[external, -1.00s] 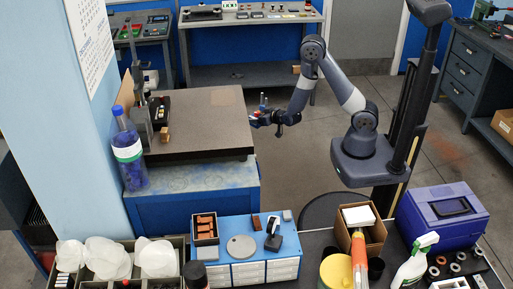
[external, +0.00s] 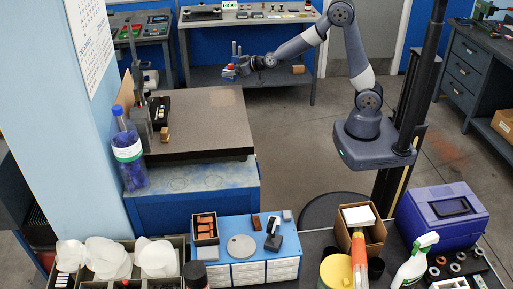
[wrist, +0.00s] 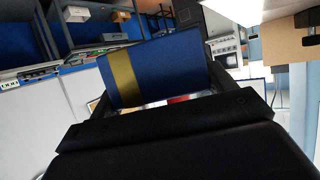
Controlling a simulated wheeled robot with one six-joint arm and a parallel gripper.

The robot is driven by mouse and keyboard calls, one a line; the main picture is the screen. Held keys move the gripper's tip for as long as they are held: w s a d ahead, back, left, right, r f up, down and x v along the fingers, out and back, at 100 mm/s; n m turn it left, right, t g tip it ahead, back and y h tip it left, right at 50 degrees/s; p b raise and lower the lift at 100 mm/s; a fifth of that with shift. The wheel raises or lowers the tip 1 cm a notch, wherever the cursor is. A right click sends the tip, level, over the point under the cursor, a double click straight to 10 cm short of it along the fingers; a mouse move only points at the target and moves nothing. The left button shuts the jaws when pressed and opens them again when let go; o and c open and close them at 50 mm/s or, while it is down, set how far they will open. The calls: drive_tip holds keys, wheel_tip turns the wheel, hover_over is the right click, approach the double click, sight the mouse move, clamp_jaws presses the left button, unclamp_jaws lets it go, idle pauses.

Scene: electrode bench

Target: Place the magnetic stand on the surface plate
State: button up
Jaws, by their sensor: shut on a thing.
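My gripper (external: 238,68) is shut on the magnetic stand (external: 229,72), which is small and partly hidden in the external view. In the wrist view the stand (wrist: 165,68) shows as a blue block with a gold band, tilted, between the jaws. The surface plate (external: 215,115) is a wide, dark brown slab on a blue cabinet. My gripper and the stand are raised and appear beyond the plate's far right corner in the picture, apart from it.
On the plate's left side stand a tall grey gauge (external: 140,122), a black-and-yellow device (external: 160,108) and a small wooden block (external: 165,134). A blue bottle (external: 127,155) stands beside them. The middle and right of the plate are clear. A workbench (external: 255,78) is behind.

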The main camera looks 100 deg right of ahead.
drive_tip(key=w+a+r+n+y, duration=0.1)
drive_tip(key=w+a, duration=0.1)
drive_tip(key=a, duration=0.2)
drive_tip(key=w+a+r+n+t+y+p, duration=0.1)
drive_tip(key=w+a+r+n+y, duration=0.1)
drive_tip(key=a, duration=0.2)
drive_tip(key=w+a+r+n+y+p, duration=0.1)
drive_tip(key=w+a+r, duration=0.1)
drive_tip(key=a, duration=0.2)
drive_tip(key=shift+w+a+t+y, duration=0.15)
drive_tip(key=shift+w+t+y, duration=0.15)
drive_tip(key=shift+t+y, duration=0.1)
wheel_tip(320, 180, up, 4)
drive_tip(key=n+y+p, duration=0.2)
hover_over(213, 101)
drive_tip(key=d, duration=0.1)
drive_tip(key=shift+r, duration=0.5)
drive_tip(key=f+b, duration=0.6)
drive_tip(key=a+f+b, duration=0.1)
drive_tip(key=f+b, duration=0.3)
drive_tip(key=shift+w, duration=0.15)
drive_tip(key=shift+f, duration=0.1)
drive_tip(key=o, duration=2)
drive_tip(key=shift+f, duration=0.15)
drive_tip(key=shift+o, duration=0.2)
